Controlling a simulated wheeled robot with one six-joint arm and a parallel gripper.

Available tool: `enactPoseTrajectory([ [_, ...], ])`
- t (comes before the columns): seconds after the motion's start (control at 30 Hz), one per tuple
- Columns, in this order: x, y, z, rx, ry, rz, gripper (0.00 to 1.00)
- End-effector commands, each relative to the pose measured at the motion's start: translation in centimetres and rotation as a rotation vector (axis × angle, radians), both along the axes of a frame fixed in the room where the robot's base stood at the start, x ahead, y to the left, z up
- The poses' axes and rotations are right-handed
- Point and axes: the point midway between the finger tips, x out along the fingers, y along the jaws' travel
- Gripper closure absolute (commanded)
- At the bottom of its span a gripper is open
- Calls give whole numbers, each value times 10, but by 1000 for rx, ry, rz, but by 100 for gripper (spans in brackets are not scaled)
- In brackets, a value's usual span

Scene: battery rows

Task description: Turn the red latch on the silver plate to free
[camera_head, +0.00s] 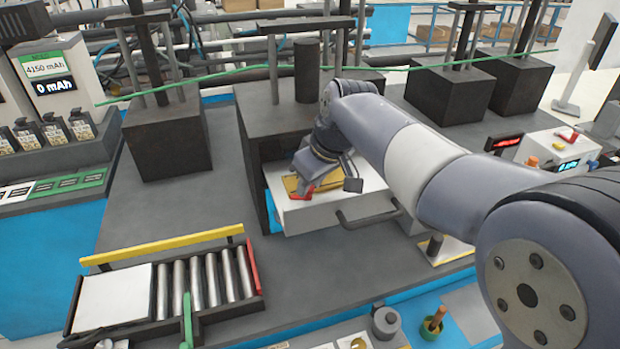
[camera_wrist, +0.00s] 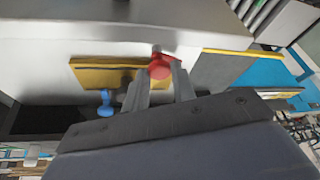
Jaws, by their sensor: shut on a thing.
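The red latch (camera_wrist: 160,66) shows in the wrist view between the two fingertips of my gripper (camera_wrist: 161,80), which is shut on it. In the head view the red latch (camera_head: 308,190) is a small red piece just under my gripper (camera_head: 313,178), over the pulled-out pale drawer (camera_head: 310,217). A yellow plate (camera_head: 290,184) lies beside the latch, and it also shows in the wrist view (camera_wrist: 90,76). The fingers hide part of the latch, and I cannot tell its exact angle. The silver plate is not clearly distinguishable from the pale drawer surfaces.
The drawer handle (camera_head: 368,218) sticks out in front. A roller tray (camera_head: 205,283) with a white panel (camera_head: 112,296) stands at the front left. A blue knob (camera_wrist: 105,104) is left of my fingers. A control box (camera_head: 555,150) stands at the right. The grey bench is clear left of the drawer.

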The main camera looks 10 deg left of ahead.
Motion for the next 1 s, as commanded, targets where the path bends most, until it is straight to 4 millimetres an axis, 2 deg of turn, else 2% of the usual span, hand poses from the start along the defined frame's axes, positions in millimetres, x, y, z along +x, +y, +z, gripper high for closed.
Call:
enactPoseTrajectory([
  [0.43, 3, -1, 1, 0, -1, 286, 98],
  [1.0, 3, -1, 0, -2, -2, 355, 98],
])
